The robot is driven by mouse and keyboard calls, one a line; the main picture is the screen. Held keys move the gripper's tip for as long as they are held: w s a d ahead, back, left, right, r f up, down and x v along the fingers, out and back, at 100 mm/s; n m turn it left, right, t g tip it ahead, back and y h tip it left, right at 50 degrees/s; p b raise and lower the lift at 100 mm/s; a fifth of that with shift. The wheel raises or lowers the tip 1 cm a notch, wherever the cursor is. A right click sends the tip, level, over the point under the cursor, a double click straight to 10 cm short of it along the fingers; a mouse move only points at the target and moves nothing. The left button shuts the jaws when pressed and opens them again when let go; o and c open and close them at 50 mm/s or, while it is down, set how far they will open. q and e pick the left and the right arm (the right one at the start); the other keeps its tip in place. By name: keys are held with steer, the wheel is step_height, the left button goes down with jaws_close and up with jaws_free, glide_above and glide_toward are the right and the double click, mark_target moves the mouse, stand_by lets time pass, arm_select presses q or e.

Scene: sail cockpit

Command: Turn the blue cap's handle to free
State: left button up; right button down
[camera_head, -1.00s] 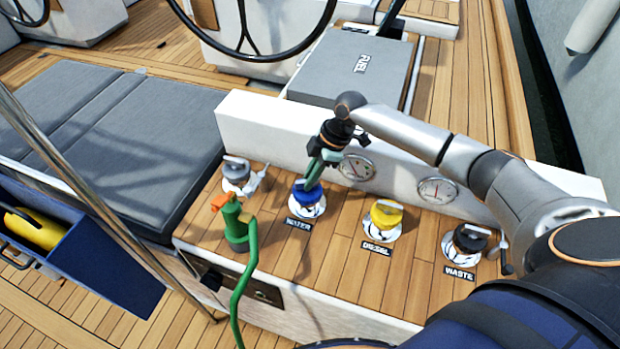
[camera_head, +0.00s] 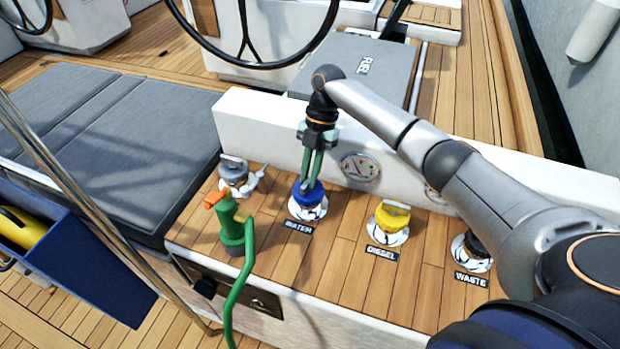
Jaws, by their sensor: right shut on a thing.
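The blue cap (camera_head: 308,196) sits in its white deck fitting above the WATER label (camera_head: 299,227), on the wooden top of the bench. My right gripper (camera_head: 309,182) reaches down from above, nearly upright, with its green fingers shut on the blue cap's handle. The handle itself is hidden between the fingers. My left gripper is not in view.
A green hose nozzle (camera_head: 234,228) stands close, left of the cap. A grey cap (camera_head: 233,170) is behind it. The yellow DIESEL cap (camera_head: 392,216) and black WASTE cap (camera_head: 476,248) are to the right. A white wall with gauges (camera_head: 359,167) rises behind.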

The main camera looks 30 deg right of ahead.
steer(key=shift+n, duration=0.5)
arm_select(q)
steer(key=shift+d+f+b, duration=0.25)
steer(key=shift+b, duration=0.05)
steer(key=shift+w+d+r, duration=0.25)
arm_select(e)
steer(key=shift+n+h, duration=0.3)
steer(key=shift+n, duration=0.1)
steer(key=shift+g, duration=0.3)
steer(key=c, duration=0.9)
jaws_free()
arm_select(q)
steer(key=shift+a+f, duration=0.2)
